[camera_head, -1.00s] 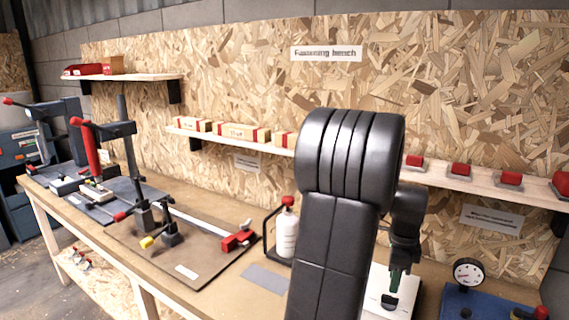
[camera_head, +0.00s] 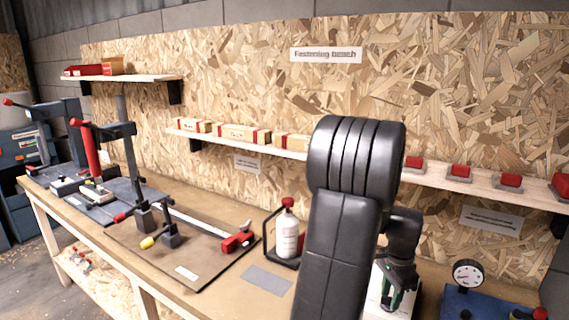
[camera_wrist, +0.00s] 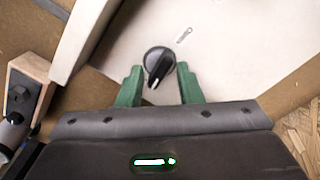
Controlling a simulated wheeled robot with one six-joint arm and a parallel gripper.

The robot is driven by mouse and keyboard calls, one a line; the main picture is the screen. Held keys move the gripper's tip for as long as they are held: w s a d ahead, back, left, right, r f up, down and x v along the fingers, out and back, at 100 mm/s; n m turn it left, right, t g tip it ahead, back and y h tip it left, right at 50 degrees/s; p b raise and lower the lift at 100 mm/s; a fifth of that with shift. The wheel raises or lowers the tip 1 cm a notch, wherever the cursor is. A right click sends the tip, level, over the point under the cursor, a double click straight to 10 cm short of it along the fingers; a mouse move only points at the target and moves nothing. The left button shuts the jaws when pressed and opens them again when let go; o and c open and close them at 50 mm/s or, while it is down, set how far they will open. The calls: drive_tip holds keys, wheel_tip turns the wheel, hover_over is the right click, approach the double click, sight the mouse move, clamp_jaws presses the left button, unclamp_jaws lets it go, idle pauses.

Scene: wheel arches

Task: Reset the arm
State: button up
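My gripper (camera_head: 392,298) hangs low over a white panel (camera_head: 374,300) at the bench's right part, partly hidden behind my black arm. In the wrist view, the two green fingers of my gripper (camera_wrist: 160,84) stand apart with nothing held between them.
A white bottle (camera_head: 287,232) with a red top stands left of my arm. A blue gauge unit (camera_head: 468,304) is to the right. Clamps and a dark plate (camera_head: 190,250) fill the left bench.

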drive_tip(key=shift+n, duration=1.7)
drive_tip(key=shift+r, duration=0.1)
